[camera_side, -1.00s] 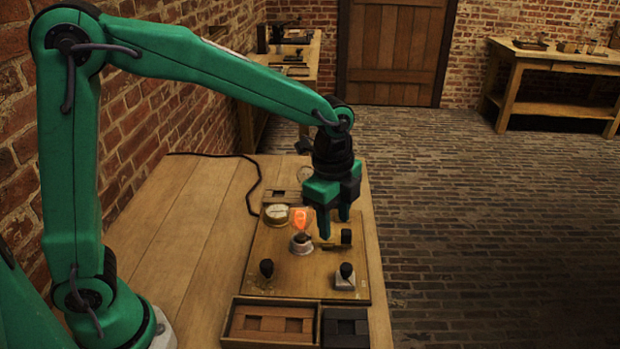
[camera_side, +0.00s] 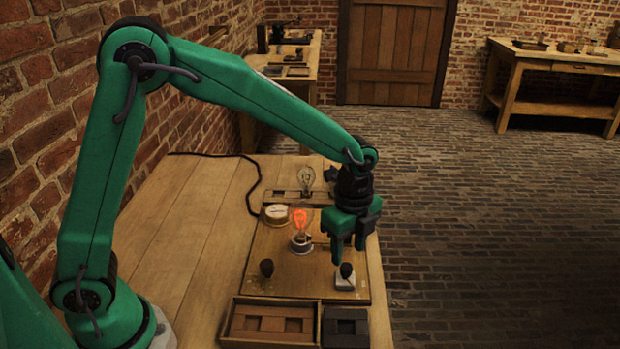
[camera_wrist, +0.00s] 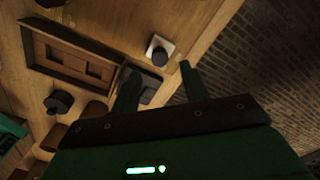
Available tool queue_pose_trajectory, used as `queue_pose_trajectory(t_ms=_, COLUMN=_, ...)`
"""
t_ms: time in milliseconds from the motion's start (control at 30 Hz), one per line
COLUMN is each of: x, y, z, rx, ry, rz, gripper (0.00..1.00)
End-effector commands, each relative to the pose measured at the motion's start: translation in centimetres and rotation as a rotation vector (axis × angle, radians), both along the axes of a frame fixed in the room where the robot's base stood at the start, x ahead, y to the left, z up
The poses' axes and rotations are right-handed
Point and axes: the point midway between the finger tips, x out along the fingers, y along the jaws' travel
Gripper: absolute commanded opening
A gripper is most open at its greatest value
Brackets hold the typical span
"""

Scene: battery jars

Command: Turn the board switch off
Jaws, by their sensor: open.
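The wooden board (camera_side: 315,285) lies on the bench, with a bulb (camera_side: 301,221) glowing orange on it. A black knob on a pale square base (camera_side: 345,284) stands at the board's front right; it also shows in the wrist view (camera_wrist: 160,50). Another black knob (camera_side: 266,268) is at the front left. I cannot tell for sure which fitting is the board switch. My gripper (camera_side: 349,254) is open and points down over the board's right side, just behind and above the pale-based knob. Its fingers hide the dark-handled fitting behind it. In the wrist view my gripper (camera_wrist: 158,72) shows empty.
A round dial (camera_side: 276,213) is on the board's back left. An unlit bulb (camera_side: 306,178) stands in a wooden holder behind the board. A wooden tray (camera_side: 233,322) and a dark box (camera_side: 345,330) stand in front. The bench's left side is clear, apart from a black cable (camera_side: 254,185).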

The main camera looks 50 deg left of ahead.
Motion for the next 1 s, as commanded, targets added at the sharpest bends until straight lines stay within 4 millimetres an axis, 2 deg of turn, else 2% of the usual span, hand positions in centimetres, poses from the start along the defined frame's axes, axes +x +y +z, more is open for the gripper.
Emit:
queue_pose_trajectory(t_ms=200, x=-0.1, y=0.0, z=-2.8, rx=0.001, ry=0.004, rz=0.000, gripper=0.45)
queue_pose_trajectory(t_ms=400, x=0.0, y=0.0, z=-4.3, rx=0.001, ry=0.002, rz=0.001, gripper=0.45)
queue_pose_trajectory(t_ms=767, x=0.0, y=0.0, z=-4.7, rx=0.000, ry=0.000, rz=0.000, gripper=0.45)
queue_pose_trajectory(t_ms=1000, x=0.0, y=0.0, z=-4.7, rx=0.000, ry=0.000, rz=0.000, gripper=0.00)
